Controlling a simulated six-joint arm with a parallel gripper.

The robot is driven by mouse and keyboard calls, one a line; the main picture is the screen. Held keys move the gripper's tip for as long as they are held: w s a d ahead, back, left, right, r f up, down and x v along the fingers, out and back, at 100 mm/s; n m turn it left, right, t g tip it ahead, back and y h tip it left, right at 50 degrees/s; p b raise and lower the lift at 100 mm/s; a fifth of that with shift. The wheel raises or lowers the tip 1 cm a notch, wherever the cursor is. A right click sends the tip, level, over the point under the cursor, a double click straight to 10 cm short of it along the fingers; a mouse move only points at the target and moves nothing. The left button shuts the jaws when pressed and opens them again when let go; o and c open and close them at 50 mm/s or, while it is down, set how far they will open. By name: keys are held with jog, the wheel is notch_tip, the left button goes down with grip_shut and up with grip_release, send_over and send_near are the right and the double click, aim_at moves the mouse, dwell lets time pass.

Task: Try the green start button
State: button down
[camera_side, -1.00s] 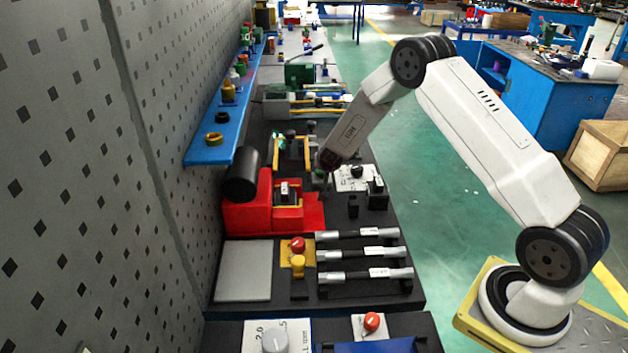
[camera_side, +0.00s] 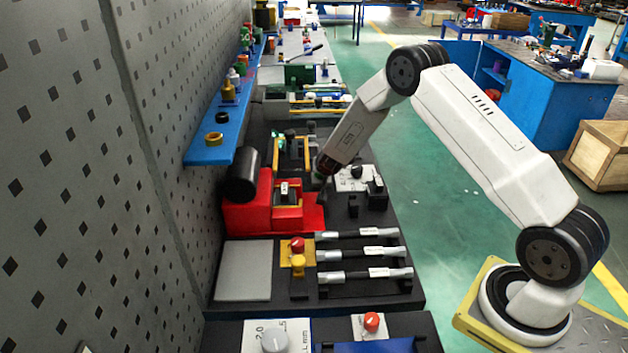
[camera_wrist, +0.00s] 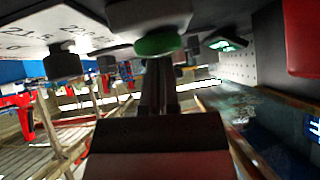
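The green button (camera_wrist: 158,42) shows in the wrist view at the top middle, as a round green cap on a dark housing. My gripper (camera_wrist: 159,68) points at it, with its two dark fingers close together and nothing seen between them. The tips overlap the button's lower edge in this view; I cannot tell whether they touch it.
A white plate with a black knob (camera_side: 357,171) lies right of my gripper. Red and yellow buttons (camera_side: 297,245) and several grey-and-black bars (camera_side: 360,254) lie nearer the camera. A blue shelf (camera_side: 215,153) runs along the left wall.

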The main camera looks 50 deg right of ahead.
jog(key=shift+s+a+f, duration=0.15)
jog(key=shift+s+f, duration=0.3)
jog(key=shift+f, duration=0.2)
jog(key=r, duration=0.5)
jog(key=shift+w+d+r, duration=0.2)
jog(key=shift+w, duration=0.05)
jog(key=v, duration=1)
jog(key=shift+w, duration=0.15)
jog(key=s+a+r+n+y, duration=0.2)
jog(key=s+a+n+y, duration=0.3)
jog(key=s+a, duration=0.45)
jog(key=s+a+n+g+y, duration=0.1)
jog(key=s+a+n+g, duration=0.3)
jog(key=s, duration=1)
jog(key=shift+a+f+g, duration=0.3)
jog(key=shift+a+g, duration=0.2)
jog(key=shift+a, duration=0.5)
